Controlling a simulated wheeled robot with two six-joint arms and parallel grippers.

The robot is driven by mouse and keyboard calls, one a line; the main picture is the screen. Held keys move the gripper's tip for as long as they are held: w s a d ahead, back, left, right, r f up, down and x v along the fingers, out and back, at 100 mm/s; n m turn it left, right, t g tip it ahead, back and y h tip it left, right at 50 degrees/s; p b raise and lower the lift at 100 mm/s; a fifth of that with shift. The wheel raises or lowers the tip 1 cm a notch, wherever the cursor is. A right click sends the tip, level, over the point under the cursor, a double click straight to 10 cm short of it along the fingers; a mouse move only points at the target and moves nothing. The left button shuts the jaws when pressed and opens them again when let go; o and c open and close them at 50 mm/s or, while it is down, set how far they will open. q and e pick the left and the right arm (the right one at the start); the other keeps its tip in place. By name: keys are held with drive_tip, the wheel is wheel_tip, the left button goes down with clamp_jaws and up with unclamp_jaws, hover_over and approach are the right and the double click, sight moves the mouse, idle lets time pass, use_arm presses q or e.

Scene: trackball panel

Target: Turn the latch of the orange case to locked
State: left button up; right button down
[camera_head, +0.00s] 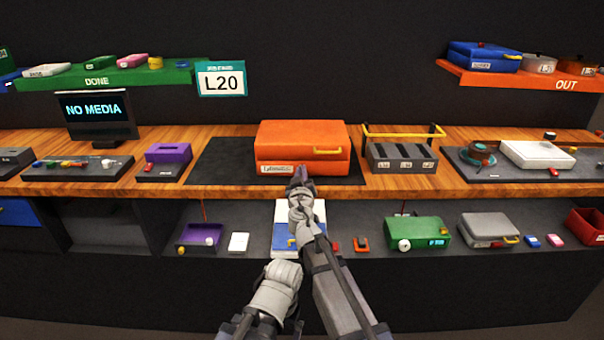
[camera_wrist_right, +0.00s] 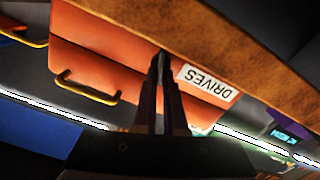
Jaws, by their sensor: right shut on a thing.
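The orange case (camera_head: 300,134) lies closed on a dark mat on the wooden counter, with a yellow handle (camera_head: 327,151) on the right of its front and a white label (camera_head: 291,169) low on the left. In the right wrist view the case (camera_wrist_right: 110,67) appears upside down, with its handle (camera_wrist_right: 87,90) and a label reading DRIVES (camera_wrist_right: 208,82). My right gripper (camera_head: 301,172) is at the lower front of the case, beside the label. Its fingers (camera_wrist_right: 160,62) are shut on a small part there, probably the latch. The fingers hide the latch and its angle. My left gripper is not seen.
A yellow-railed rack (camera_head: 402,157) stands right of the case, and a purple box (camera_head: 168,153) is to its left. A white and blue case (camera_head: 313,212) lies on the lower shelf beneath my right arm. The dark mat (camera_head: 217,160) has free room left of the case.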

drive_tip(key=n, duration=0.3)
drive_tip(key=shift+a+f+n, duration=0.15)
drive_tip(key=shift+n, duration=0.15)
drive_tip(key=n, duration=0.3)
drive_tip(key=shift+a+f+n, duration=0.1)
drive_tip(key=shift+n, duration=0.2)
drive_tip(key=n, duration=0.4)
drive_tip(key=n+b, duration=0.1)
drive_tip(key=n, duration=0.1)
drive_tip(key=shift+a+f, duration=0.1)
drive_tip(key=shift+f, duration=0.15)
drive_tip(key=shift+n, duration=0.3)
drive_tip(key=c, duration=1)
unclamp_jaws()
